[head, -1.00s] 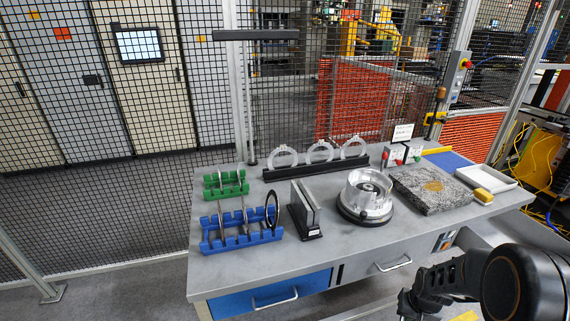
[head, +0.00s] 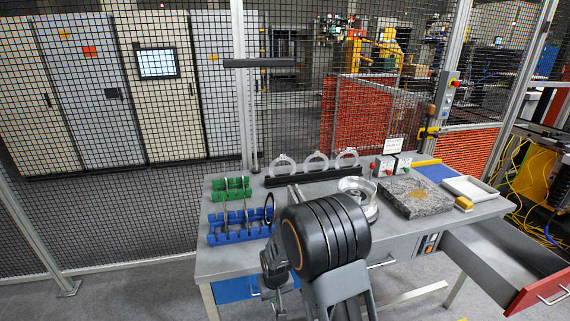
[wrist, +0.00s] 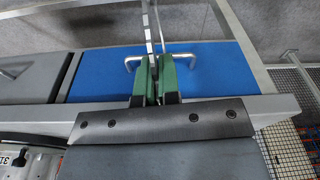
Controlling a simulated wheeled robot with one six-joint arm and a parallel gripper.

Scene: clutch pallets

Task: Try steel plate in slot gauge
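In the wrist view, my gripper's green-padded fingers (wrist: 156,80) are nearly together. A thin steel plate (wrist: 149,28), seen almost edge-on, stands out from between them. In the head view my dark wrist is in front of the bench, and the fingers and held plate cannot be made out there. The slot gauge, a pair of upright grey plates, is mostly hidden behind my arm; its top edge (head: 293,192) shows. A blue rack (head: 238,238) holds thin plates and a dark ring (head: 268,208). A green rack (head: 231,194) behind it holds thin plates edge-on.
A clear round fixture (head: 358,188) stands right of the gauge, partly covered by my arm. Behind is a black stand (head: 312,178) with white rings. A granite block (head: 415,197) and white tray (head: 470,188) lie right. A red-fronted drawer (head: 535,290) stands open.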

